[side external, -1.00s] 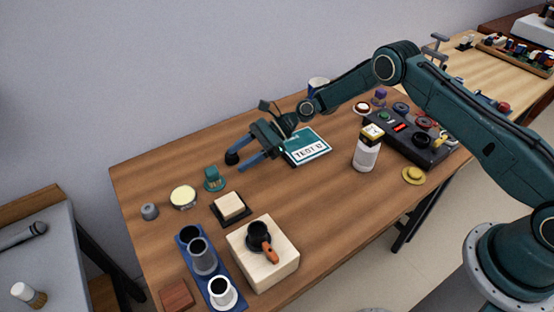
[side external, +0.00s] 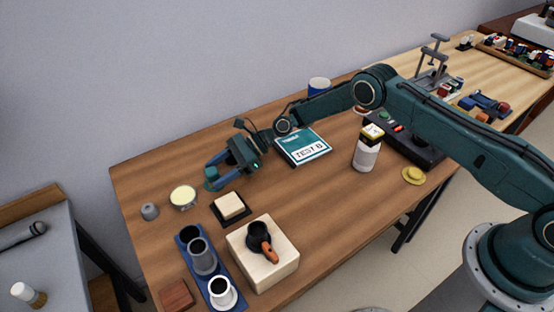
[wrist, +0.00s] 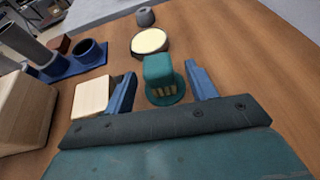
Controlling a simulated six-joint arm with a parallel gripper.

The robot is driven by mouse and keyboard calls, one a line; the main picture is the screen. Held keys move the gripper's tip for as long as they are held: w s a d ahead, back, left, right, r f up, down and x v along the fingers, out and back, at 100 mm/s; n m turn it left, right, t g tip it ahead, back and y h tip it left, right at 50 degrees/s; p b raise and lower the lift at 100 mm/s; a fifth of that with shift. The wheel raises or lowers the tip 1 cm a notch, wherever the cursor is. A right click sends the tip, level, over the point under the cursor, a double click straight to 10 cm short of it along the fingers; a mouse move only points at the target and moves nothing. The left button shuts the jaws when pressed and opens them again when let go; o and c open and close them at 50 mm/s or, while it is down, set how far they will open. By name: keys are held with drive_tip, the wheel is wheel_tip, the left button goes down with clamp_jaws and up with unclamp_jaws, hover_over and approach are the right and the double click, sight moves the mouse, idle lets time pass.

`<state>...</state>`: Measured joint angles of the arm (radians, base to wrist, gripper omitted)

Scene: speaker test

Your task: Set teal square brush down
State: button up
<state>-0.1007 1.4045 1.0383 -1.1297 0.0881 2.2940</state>
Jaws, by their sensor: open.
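The teal square brush (wrist: 163,80) stands on the wooden table, seen in the wrist view between the two blue fingers of my gripper (wrist: 160,88). The fingers are open, with a gap on each side of the brush. In the side view my gripper (side external: 213,172) is low over the table's left part. The brush is mostly hidden there behind the fingers, with only a bit of teal (side external: 211,173) showing.
A round cream-topped tin (side external: 183,196) and a grey knob (side external: 149,211) lie to the left. A cream block on a dark base (side external: 230,206) is close in front. A blue rack with cups (side external: 208,262) and a wooden block with a portafilter-like tool (side external: 263,275) stand nearer.

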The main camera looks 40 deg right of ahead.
sight(214, 169)
drive_tip(key=shift+x, duration=0.75)
drive_tip(key=c, duration=1.2)
drive_tip(key=shift+o, duration=0.2)
drive_tip(key=shift+r, duration=0.15)
wheel_tip(214, 169, up, 20)
